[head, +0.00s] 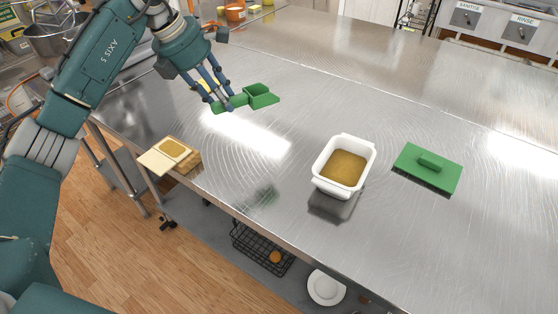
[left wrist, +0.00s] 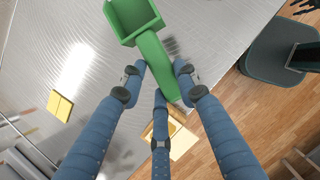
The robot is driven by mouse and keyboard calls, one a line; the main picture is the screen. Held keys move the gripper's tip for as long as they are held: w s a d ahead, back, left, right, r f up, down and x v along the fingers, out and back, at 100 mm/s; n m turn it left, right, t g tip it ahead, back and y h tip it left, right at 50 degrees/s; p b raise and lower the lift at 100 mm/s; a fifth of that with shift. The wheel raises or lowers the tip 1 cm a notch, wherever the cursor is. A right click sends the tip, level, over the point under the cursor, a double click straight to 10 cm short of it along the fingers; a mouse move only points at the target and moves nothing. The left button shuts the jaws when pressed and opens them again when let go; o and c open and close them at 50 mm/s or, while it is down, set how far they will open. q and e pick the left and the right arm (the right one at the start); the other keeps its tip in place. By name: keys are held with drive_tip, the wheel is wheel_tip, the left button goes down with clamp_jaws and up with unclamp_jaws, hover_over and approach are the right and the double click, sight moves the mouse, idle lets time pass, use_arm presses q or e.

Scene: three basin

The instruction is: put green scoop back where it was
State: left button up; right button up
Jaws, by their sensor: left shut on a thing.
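The green scoop (head: 262,95) is held above the steel table by my left gripper (head: 224,101) in the head view. In the left wrist view the scoop's square cup (left wrist: 133,18) is at the top, and my left gripper (left wrist: 160,78) is shut on its handle. The cup looks empty. A white tub (head: 335,186) with brown contents stands open near the table's front edge. A green lid (head: 428,168) with a raised grip lies to the right of the tub. My right gripper is not in view.
An orange container (head: 235,13) stands at the back. The table (head: 300,110) between scoop and tub is clear.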

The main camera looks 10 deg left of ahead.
use_arm(q)
drive_tip(key=shift+d+r, duration=0.2)
drive_tip(key=shift+d, duration=0.55)
drive_tip(key=shift+d+f, duration=0.15)
drive_tip(key=shift+d, duration=0.15)
wheel_tip(320, 180, down, 19)
drive_tip(key=p, duration=0.4)
drive_tip(key=shift+f, duration=0.25)
drive_tip(key=o, duration=1.2)
